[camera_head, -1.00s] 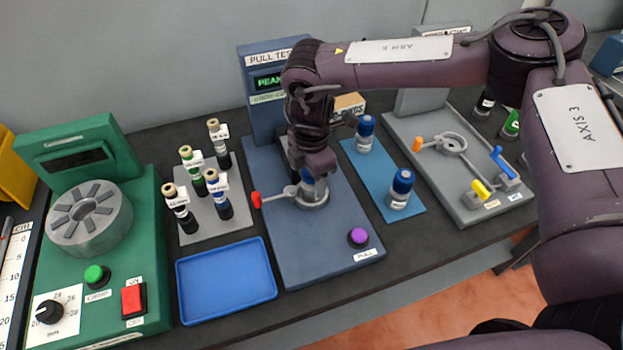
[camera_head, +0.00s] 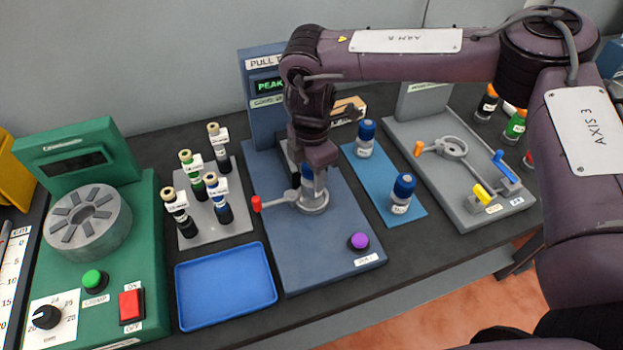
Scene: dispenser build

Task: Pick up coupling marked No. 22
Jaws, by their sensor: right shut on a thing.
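My right gripper (camera_head: 309,169) points down over the round clamp (camera_head: 312,201) of the pull tester. It is shut on a blue coupling (camera_head: 308,184), of which only a small part shows between the jaws and the clamp. I cannot tell whether its lower end is still inside the clamp. Two more blue-capped couplings, one at the back (camera_head: 366,138) and one at the front (camera_head: 402,193), stand upright on a blue mat (camera_head: 380,171). No number can be read on any coupling. My left gripper is not in view.
The pull tester has a red-tipped lever (camera_head: 257,204) and a purple button (camera_head: 358,241). Several labelled hose pieces stand on a grey plate (camera_head: 240,225). The blue tray (camera_head: 225,285) is empty. The green machine (camera_head: 150,230) is at left, a grey fixture (camera_head: 475,205) at right.

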